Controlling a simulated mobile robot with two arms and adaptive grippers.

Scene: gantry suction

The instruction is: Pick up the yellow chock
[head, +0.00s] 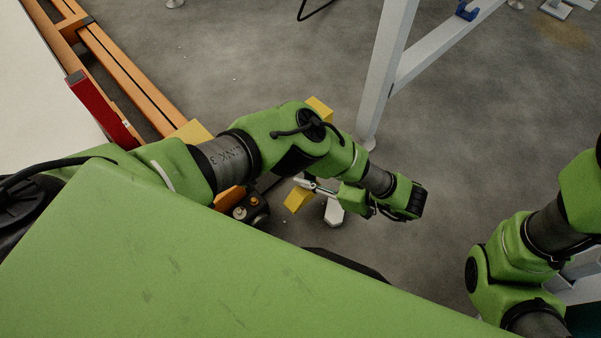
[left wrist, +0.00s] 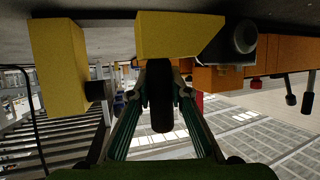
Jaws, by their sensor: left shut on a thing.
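The yellow chock (head: 297,199) shows low near the floor in the head view, at the tip of my left gripper (head: 311,186). In the left wrist view the yellow chock (left wrist: 178,36) is straight ahead, with a black rounded handle reaching toward the camera. The fingers of my left gripper (left wrist: 161,78) stand on both sides of this handle and are shut on it. My left arm hides part of the area in the head view. My right arm shows at the right edge, but its gripper is out of view.
A second yellow block (left wrist: 60,66) stands close to the left in the wrist view. An orange beam (left wrist: 215,78) lies beside the held chock. In the head view a white post (head: 386,70) stands beyond my left arm. Grey floor (head: 270,45) is open behind it.

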